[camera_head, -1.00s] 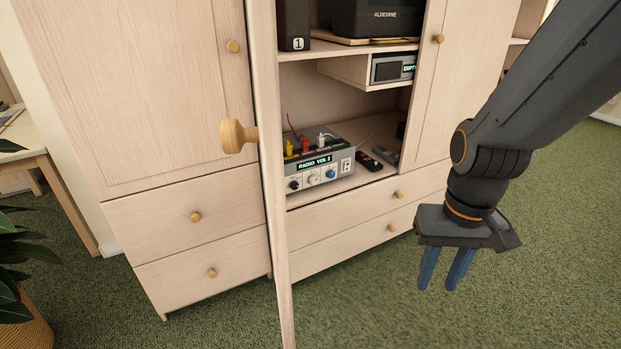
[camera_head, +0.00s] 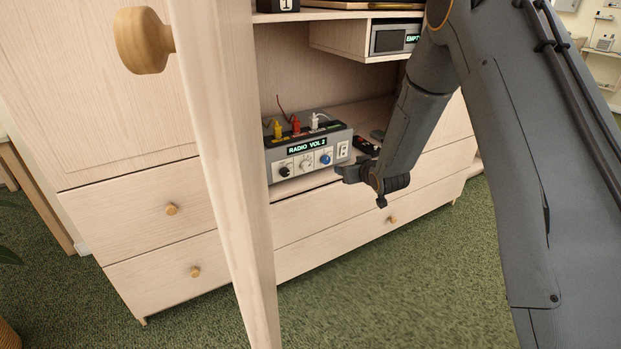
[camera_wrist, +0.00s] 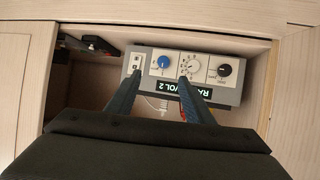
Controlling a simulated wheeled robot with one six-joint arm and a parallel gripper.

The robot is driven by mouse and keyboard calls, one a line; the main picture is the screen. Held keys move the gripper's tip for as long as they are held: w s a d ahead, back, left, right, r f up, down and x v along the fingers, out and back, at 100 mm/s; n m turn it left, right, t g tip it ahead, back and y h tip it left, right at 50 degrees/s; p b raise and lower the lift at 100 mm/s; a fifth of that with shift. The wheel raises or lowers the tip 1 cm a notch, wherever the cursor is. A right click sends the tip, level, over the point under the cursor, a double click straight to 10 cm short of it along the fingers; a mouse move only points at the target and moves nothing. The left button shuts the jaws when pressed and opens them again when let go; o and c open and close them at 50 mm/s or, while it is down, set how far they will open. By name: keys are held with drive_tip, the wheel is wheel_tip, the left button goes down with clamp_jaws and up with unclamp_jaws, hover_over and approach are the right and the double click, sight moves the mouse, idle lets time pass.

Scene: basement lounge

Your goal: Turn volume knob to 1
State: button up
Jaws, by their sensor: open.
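The grey radio box (camera_head: 308,145) sits on the cabinet's low shelf, with its display (camera_head: 306,146) reading "RADIO VOL 2". Its front has a black knob (camera_head: 284,171), a white dial knob (camera_head: 306,164), a blue knob (camera_head: 325,159) and a switch (camera_head: 343,150). I cannot tell from labels which knob is volume. In the wrist view the box appears upside down, with the white dial knob (camera_wrist: 190,65) near one fingertip and the blue knob (camera_wrist: 163,62) between the fingers. My gripper (camera_wrist: 160,78) is open and empty in front of the panel; its fingers partly cover the box.
An open cabinet door (camera_head: 222,150) with a round wooden knob (camera_head: 143,40) stands on the left, close to the camera. A unit reading "EMPTY" (camera_head: 393,38) is above. Drawers (camera_head: 330,215) lie below; green carpet is clear in front.

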drive_tip(key=w+a+f+n+t+y+b, duration=0.1)
drive_tip(key=w+a+f+t+y+b, duration=0.15)
drive_tip(key=w+a+f, duration=0.2)
drive_tip(key=n+y+b, duration=0.1)
drive_tip(key=y, duration=0.2)
approach(307, 168)
drive_tip(key=shift+t, duration=0.35)
drive_tip(key=shift+f+b+x, duration=0.2)
drive_tip(key=shift+b+x, duration=0.25)
drive_tip(key=shift+x, duration=3.65)
drive_tip(key=c, duration=1)
drive_tip(key=shift+n, duration=0.3)
drive_tip(key=shift+n+b, duration=0.35)
drive_tip(key=shift+n, duration=2.45)
